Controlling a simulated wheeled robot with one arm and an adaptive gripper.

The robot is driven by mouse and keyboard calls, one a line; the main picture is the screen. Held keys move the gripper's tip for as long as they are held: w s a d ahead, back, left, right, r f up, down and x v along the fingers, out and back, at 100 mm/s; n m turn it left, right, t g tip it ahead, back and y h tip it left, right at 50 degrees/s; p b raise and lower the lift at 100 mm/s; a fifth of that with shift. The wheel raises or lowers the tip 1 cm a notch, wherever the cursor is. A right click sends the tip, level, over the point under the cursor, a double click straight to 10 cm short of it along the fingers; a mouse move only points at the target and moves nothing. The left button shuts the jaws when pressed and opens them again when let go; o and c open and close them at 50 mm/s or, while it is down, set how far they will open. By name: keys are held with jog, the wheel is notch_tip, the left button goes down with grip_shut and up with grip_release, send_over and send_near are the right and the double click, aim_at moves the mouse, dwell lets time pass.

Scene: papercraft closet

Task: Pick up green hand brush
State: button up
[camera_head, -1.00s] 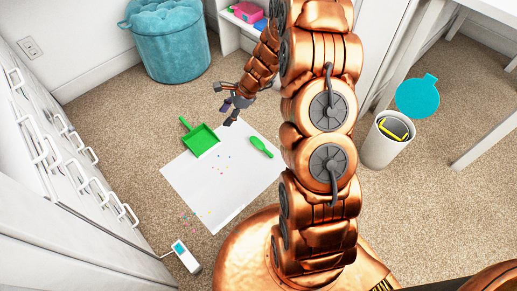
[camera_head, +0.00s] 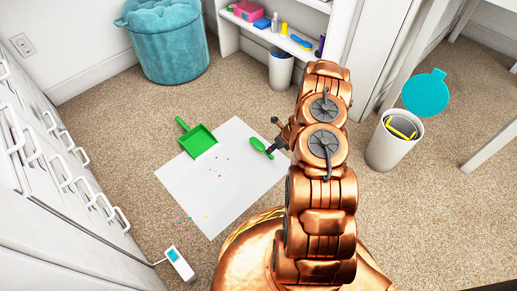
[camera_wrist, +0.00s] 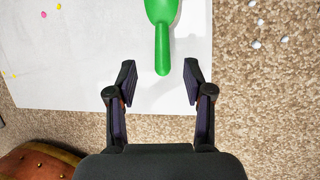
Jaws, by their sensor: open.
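The green hand brush (camera_head: 258,145) lies on the right part of a white sheet (camera_head: 205,193) on the carpet. In the wrist view the brush's handle (camera_wrist: 162,50) points down the picture, and its end lies between the two open fingertips, near their line. The brush's wide head is cut off at the top edge. My gripper (camera_wrist: 155,85) is open and empty, with a finger on each side of the handle and apart from it. In the head view my gripper (camera_head: 272,149) is beside the brush's right side, small and partly hidden by my arm.
A green dustpan (camera_head: 198,141) lies on the sheet's far edge, with small coloured scraps near it. A grey bin (camera_head: 281,70) stands below a white shelf, and a white bin (camera_head: 388,150) stands at right. A teal stool (camera_head: 168,45) is at the back left. White drawers line the left.

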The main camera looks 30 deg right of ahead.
jog(key=shift+b+x, duration=0.3)
jog(key=shift+x, duration=0.55)
jog(key=shift+w+b+x, duration=0.2)
jog(key=shift+b+x, duration=0.55)
jog(key=shift+x, duration=0.6)
jog(key=shift+w+b+x, duration=0.25)
jog(key=shift+b+x, duration=0.6)
jog(key=shift+x, duration=0.85)
jog(key=shift+r, duration=0.15)
grip_shut()
notch_tip(320, 180, up, 10)
jog(key=p, duration=0.4)
